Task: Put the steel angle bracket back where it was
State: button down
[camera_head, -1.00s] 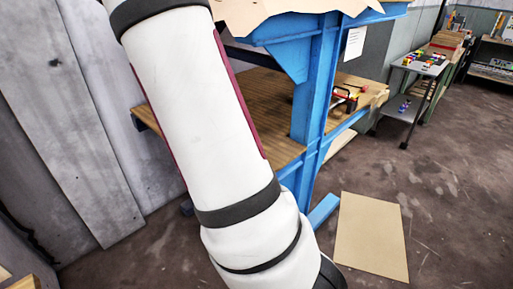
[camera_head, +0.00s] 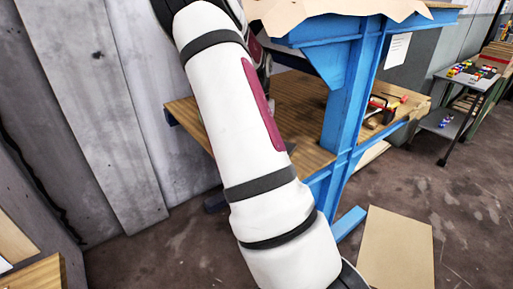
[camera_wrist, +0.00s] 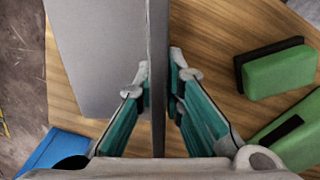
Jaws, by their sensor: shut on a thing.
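The steel angle bracket (camera_wrist: 100,55) is a grey metal piece in the wrist view, with a broad flat face on the left and a plate seen nearly edge-on in the middle. My gripper (camera_wrist: 160,75) is shut on this edge-on plate, one teal finger on each side. The bracket is above or against a wooden surface (camera_wrist: 215,30); I cannot tell whether it touches. In the head view my white arm reaches toward the wooden shelf (camera_head: 300,118), and neither my gripper nor the bracket can be made out there.
Green and black objects (camera_wrist: 280,72) lie on the wood to the right of my gripper. A blue beam (camera_wrist: 52,150) shows at lower left. In the head view a blue post (camera_head: 345,105) stands beside the shelf, under an upper top (camera_head: 335,12). A concrete wall (camera_head: 85,100) is at left.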

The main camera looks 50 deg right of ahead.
jog(key=shift+w+d, duration=0.45)
jog(key=shift+d, duration=0.3)
jog(key=shift+w+d, duration=0.4)
jog(key=shift+d, duration=0.35)
jog(key=shift+w+d+f, duration=0.15)
jog(key=shift+w+d, duration=0.05)
jog(key=shift+d, duration=0.15)
jog(key=shift+f, duration=1.6)
jog(key=shift+f, duration=0.2)
jog(key=c, duration=1.7)
grip_release()
jog(key=shift+a+f, duration=0.1)
jog(key=shift+a, duration=0.05)
notch_tip(320, 180, up, 8)
jog(key=shift+f, duration=0.1)
